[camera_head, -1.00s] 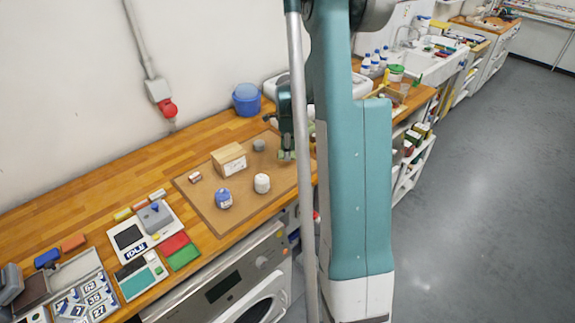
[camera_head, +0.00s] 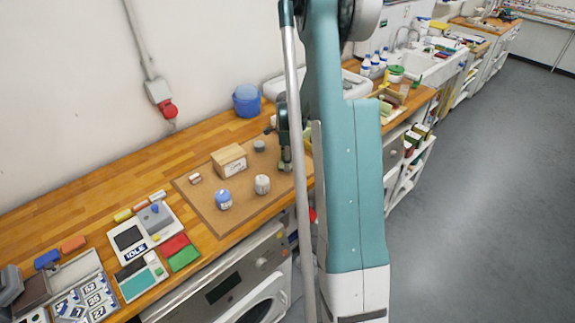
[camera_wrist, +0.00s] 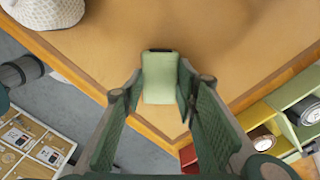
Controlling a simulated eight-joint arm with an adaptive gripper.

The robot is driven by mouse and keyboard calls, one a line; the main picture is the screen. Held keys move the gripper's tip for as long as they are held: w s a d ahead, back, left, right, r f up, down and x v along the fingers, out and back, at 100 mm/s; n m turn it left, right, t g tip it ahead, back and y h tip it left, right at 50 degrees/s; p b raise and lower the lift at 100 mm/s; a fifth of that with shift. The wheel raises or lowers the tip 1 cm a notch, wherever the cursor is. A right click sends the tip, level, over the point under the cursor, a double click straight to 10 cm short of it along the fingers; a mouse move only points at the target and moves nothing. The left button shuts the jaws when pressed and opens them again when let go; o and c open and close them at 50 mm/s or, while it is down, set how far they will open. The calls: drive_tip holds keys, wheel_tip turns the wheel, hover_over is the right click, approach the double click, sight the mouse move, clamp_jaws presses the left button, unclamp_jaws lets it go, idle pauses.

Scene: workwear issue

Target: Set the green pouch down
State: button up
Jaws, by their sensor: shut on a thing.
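The green pouch (camera_wrist: 160,80) is pale green and sits between my fingertips in the wrist view, with a dark strip at its far end. My gripper (camera_wrist: 160,92) is shut on it. In the head view my gripper (camera_head: 285,160) is over the right part of the brown mat (camera_head: 205,200), low near its surface. The pouch is small and partly hidden there. I cannot tell whether it touches the mat.
On the mat stand a cardboard box (camera_head: 229,160), a blue-and-white container (camera_head: 223,199), a white sack (camera_head: 262,184) and a grey item (camera_head: 259,145). A blue bucket (camera_head: 246,100) stands behind. Bare mat lies around the pouch; its corner is close by.

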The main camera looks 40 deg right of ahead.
drive_tip(key=shift+f, duration=0.65)
drive_tip(key=shift+f, duration=0.1)
drive_tip(key=o, duration=0.8)
drive_tip(key=shift+o, duration=0.4)
wheel_tip(320, 180, up, 12)
drive_tip(key=shift+a+r, duration=0.1)
drive_tip(key=shift+r, duration=0.1)
idle(0.6)
